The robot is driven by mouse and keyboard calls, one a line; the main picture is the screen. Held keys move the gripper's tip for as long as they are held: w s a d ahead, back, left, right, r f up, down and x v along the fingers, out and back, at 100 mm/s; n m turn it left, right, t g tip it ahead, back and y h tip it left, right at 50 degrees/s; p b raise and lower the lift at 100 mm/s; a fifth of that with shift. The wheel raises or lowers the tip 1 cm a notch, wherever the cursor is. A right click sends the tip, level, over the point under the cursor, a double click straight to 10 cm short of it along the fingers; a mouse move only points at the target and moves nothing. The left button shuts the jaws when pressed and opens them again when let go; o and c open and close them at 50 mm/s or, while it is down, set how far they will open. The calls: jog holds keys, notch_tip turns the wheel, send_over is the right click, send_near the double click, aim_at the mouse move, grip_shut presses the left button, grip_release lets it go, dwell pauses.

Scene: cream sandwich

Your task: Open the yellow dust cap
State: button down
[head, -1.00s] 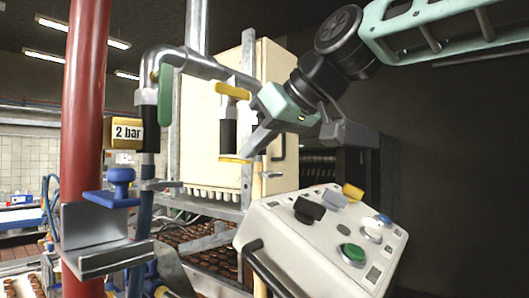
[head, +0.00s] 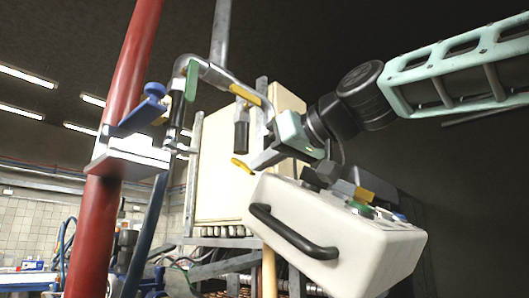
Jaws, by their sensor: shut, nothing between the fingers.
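The yellow dust cap (head: 243,166) appears as a small, thin, tilted yellow piece just below the black coupling (head: 241,134) that hangs from the metal pipe. A small gap shows between them in this view; I cannot tell whether a hinge joins them. My gripper (head: 257,160), with a teal body and grey fingers, comes from the right. Its fingers are shut and empty, their tips close to the right of the cap. I cannot tell whether they touch it.
A yellow lever (head: 245,95) sits above the coupling, and a green lever (head: 192,80) is on the pipe to its left. A white control box (head: 335,225) with a black handle stands below my gripper. A red post (head: 125,95) is at left, a cream cabinet (head: 215,170) behind.

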jog(key=shift+w+a+f+b, duration=0.1)
jog(key=shift+a+f+b, duration=0.1)
jog(key=shift+f+b, duration=0.45)
jog(key=shift+r, duration=0.15)
